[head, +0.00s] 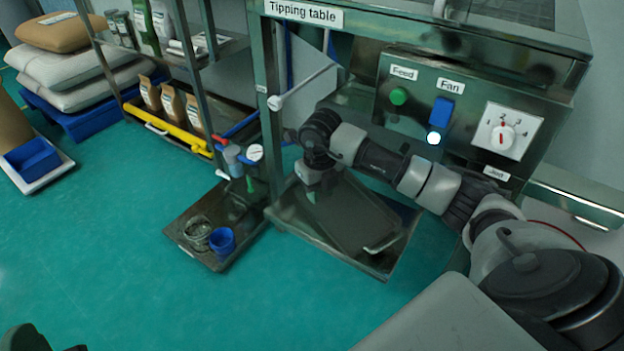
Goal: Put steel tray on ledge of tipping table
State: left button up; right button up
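The tipping table (420,30) is a metal machine at the upper right, with its name on a label. A dark steel ledge (290,222) sticks out low at its front. A flat steel panel with a bent bar handle (383,243) lies over this ledge. It looks like the steel tray, but I cannot tell tray and ledge apart for sure. My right arm reaches in from the right across the table's front. My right gripper (312,178) points down at the panel's back left corner. Its fingers are hidden, and contact is unclear. My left gripper does not show clearly.
The control panel with a green Feed button (399,96), blue Fan switch (441,112) and dial (503,131) is close behind my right arm. A low tray (200,256) holds a blue cup (222,241). Shelves and sacks stand left. Green floor in front is clear.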

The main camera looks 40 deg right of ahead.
jog(key=s+a+n+g+y+p, duration=0.1)
jog(key=s+a+n+y, duration=0.2)
jog(key=a, duration=0.6)
jog(key=s+a+y, duration=0.3)
jog(key=a+y, duration=0.2)
jog(key=a, duration=0.4)
jog(key=s+a+r+g+y, duration=0.2)
jog(key=s+a+r+y, duration=0.55)
jog(key=a, duration=0.25)
notch_tip(320, 180, up, 12)
jog(key=s+m+t+y, duration=0.2)
jog(key=m+t+y, duration=0.7)
jog(key=y, duration=0.1)
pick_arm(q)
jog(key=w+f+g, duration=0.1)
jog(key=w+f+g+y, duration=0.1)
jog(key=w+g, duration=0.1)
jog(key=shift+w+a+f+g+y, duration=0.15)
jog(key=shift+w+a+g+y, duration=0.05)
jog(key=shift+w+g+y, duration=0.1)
pick_arm(e)
jog(key=d+r+m+t+h, duration=0.1)
jog(key=d+m+t+h, duration=0.3)
jog(key=m+t+h, duration=0.5)
jog(key=d+m+t+h, duration=0.4)
jog(key=m+t+h, duration=0.5)
jog(key=m, duration=0.9)
jog(key=shift+w+r+t+h, duration=0.25)
jog(key=shift+r+t+h, duration=0.15)
jog(key=shift+t, duration=0.4)
